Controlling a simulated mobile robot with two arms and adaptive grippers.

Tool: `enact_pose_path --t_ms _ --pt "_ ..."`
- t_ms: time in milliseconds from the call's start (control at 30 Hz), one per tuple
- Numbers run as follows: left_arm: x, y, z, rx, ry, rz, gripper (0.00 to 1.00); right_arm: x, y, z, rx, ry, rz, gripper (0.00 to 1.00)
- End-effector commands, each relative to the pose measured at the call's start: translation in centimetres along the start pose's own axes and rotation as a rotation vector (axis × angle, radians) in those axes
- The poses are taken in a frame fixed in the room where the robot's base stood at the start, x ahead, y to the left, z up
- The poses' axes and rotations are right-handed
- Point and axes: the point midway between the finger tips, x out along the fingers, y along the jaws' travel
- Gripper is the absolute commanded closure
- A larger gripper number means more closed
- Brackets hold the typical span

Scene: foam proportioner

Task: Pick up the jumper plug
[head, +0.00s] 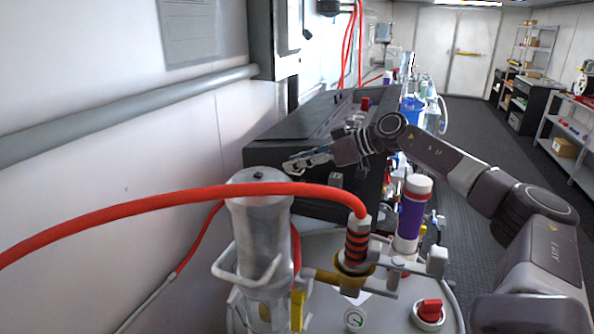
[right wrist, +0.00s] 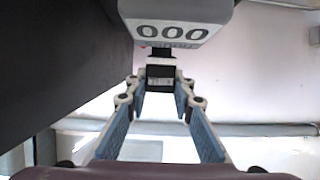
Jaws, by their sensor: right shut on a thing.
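The jumper plug (right wrist: 161,76) is a small black block with a pale label strip, seen in the right wrist view. It sits directly under a grey housing (right wrist: 178,12) marked "000", with a short dark part between them; I cannot tell if it is still seated there. My right gripper (head: 290,165) reaches left beside the dark box in the head view. In the right wrist view its blue-padded fingers (right wrist: 160,88) converge with their tips at either side of the plug, shut on it. In the head view the plug is too small to make out. My left gripper is not in view.
A large dark box (head: 300,128) stands against the left wall. In front are a metal cylinder (head: 262,225), a red hose (head: 160,203), a purple-and-white bottle (head: 411,215) and a red knob (head: 430,310). Shelves (head: 575,125) stand at right; the aisle floor between is clear.

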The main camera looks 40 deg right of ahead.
Motion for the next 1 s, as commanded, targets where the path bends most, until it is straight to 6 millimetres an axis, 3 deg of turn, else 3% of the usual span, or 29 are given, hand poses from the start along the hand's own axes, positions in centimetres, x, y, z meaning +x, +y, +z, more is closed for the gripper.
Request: enact_pose_path --t_ms 300,500,833,1000 --pt "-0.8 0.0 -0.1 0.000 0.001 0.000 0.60 -3.8 0.0 -8.3 -0.004 0.012 0.000 1.00" --pt "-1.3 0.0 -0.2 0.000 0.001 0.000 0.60 -5.8 0.0 -12.2 -0.001 0.008 0.000 1.00" --pt "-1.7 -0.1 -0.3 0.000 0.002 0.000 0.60 -7.5 0.0 -15.4 0.000 0.003 0.001 1.00" --pt "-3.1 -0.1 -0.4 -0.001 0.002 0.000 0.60 -8.1 0.0 -16.9 0.000 0.002 0.000 1.00"
